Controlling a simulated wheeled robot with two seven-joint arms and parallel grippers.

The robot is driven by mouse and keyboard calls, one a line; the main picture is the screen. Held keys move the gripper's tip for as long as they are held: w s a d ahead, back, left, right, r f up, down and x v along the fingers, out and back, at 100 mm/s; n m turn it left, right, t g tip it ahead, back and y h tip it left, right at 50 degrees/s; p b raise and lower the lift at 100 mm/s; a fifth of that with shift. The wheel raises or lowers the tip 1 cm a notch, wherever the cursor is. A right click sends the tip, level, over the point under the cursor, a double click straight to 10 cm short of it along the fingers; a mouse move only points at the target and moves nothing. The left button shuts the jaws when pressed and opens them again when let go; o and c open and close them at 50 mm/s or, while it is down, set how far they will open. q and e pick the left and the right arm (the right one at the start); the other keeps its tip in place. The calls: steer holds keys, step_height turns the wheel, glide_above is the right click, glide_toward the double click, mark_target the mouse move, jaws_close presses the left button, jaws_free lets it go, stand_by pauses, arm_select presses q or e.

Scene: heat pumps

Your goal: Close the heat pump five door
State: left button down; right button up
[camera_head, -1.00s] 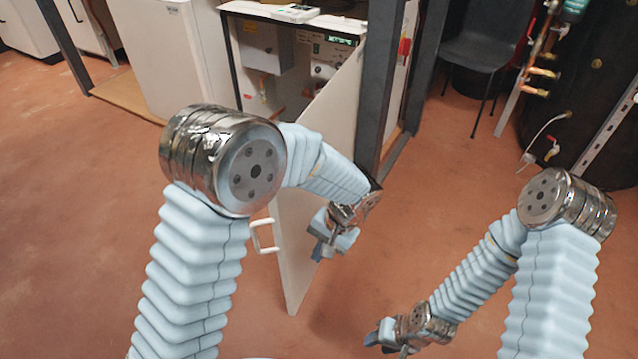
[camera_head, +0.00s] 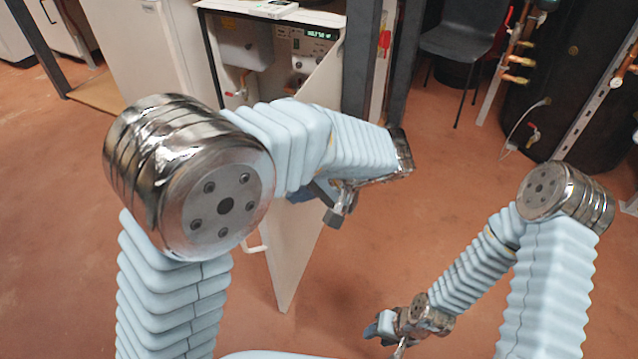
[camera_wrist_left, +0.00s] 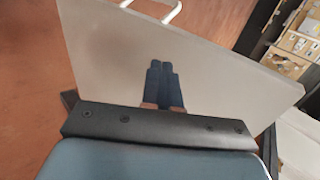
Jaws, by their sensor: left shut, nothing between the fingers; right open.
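The heat pump door (camera_head: 290,262) is a pale panel standing open from its white cabinet, jutting towards me. Its white handle (camera_head: 257,248) is on the left side, partly hidden by my left arm, which also covers much of the door. My left gripper (camera_head: 330,205) is on the right side of the panel. In the left wrist view, its shut, empty dark fingers (camera_wrist_left: 162,80) point at the door face (camera_wrist_left: 205,60); I cannot tell whether they touch it. The handle (camera_wrist_left: 155,8) shows at the top there. My right gripper (camera_head: 383,332) is low at the front, apart from the door.
The open cabinet (camera_head: 322,60) shows its inner parts and a lit display. A dark post (camera_head: 362,65) stands just right of it. A black chair (camera_head: 458,45) and a dark tank with pipes (camera_head: 560,90) are at the back right. Red floor (camera_head: 440,200) lies clear between my arms.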

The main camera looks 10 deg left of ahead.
arm_select(q)
steer(key=shift+w+a+r, duration=0.1)
steer(key=shift+w+a, duration=0.1)
steer(key=shift+a, duration=0.7)
steer(key=shift+w+a, duration=0.2)
steer(key=shift+a, duration=0.65)
steer(key=shift+a, duration=0.1)
